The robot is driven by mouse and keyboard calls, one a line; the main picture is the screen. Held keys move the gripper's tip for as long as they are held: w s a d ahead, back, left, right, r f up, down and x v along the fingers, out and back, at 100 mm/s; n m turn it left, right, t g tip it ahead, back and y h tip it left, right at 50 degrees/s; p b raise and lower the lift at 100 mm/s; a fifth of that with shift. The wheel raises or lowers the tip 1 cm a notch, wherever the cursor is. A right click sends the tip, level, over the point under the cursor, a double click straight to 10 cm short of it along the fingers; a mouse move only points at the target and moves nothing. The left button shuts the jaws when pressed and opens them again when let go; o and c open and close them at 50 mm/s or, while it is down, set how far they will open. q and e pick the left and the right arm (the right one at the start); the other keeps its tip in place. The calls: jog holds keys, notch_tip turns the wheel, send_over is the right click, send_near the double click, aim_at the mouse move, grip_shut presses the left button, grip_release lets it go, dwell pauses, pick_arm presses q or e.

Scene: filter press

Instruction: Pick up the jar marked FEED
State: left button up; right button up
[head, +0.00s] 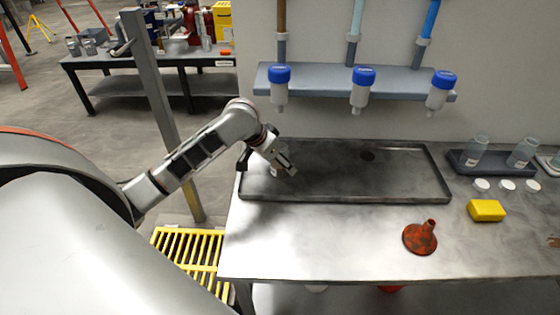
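Two clear jars, one at the left (475,150) and one at the right (522,153), stand tilted in a dark grey rack (490,169) at the right back of the bench. I cannot read a FEED mark on either one; any lettering is too small. My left gripper (290,168) is over the left end of a shallow dark metal tray (352,195), well to the left of the jars. Its fingers are too small and dark to show whether they are open, and no jar shows in them. My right gripper is not in view.
A red funnel (420,238) lies nearer the front edge. Several blue-capped vessels (361,90) hang at a grey wall shelf (400,80). A grey post (158,105) stands behind my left arm.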

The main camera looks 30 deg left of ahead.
pick_arm(q)
jog(key=shift+c, duration=0.5)
jog(key=c, duration=1.3)
jog(key=shift+r, duration=0.2)
jog(key=shift+s+d+r, duration=0.1)
jog(key=shift+s+r, duration=0.1)
jog(key=shift+r, duration=0.15)
notch_tip(320, 180, up, 6)
jog(key=shift+s+d, duration=1.7)
jog(key=shift+s, duration=1.1)
jog(key=shift+s+d, duration=1.75)
jog(key=shift+s, duration=1)
jog(key=shift+s+d, duration=1.7)
jog(key=shift+s, duration=1.1)
